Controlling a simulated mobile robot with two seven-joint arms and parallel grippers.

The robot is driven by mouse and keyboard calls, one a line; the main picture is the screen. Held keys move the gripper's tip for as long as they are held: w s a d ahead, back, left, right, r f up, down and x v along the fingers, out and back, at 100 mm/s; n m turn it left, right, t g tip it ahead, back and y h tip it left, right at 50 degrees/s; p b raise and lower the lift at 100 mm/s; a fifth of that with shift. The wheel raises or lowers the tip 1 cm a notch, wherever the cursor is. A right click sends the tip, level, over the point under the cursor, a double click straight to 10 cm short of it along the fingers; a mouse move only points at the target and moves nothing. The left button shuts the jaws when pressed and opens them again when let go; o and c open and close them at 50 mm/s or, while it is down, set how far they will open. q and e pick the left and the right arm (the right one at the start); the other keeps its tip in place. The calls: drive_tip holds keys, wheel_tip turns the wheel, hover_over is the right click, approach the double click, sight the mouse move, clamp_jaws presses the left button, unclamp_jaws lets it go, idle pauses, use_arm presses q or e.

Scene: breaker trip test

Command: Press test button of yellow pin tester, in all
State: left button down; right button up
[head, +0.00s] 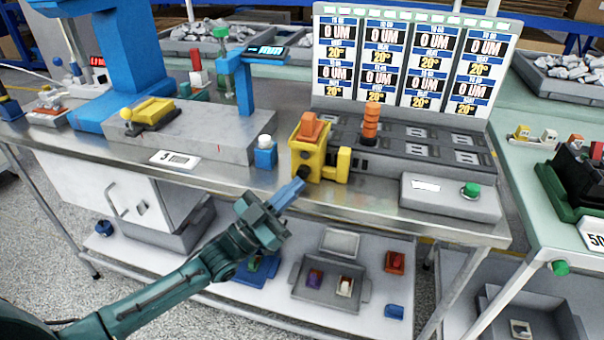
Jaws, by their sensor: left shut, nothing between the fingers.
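The yellow pin tester (323,166) stands at the front of the metal bench, with an orange block (311,127) on its top and a dark round part (303,172) low on its front. I cannot tell for certain which part is its test button. My left gripper (299,183) reaches up from below, in front of the bench edge. Its blue fingers are shut and empty, and their tips are at or just in front of the dark round part. Whether they touch it I cannot tell. My right gripper is not in view.
A small blue block with a white top (265,153) stands left of the tester. A grey box with a green button (470,190) is to the right. Behind are a dark socket panel (420,145) and a display board (405,58). A lower shelf (330,318) holds trays.

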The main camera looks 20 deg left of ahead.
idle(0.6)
use_arm(q)
drive_tip(key=shift+w, duration=0.1)
drive_tip(key=shift+w+r, duration=0.1)
drive_tip(key=shift+w, duration=0.15)
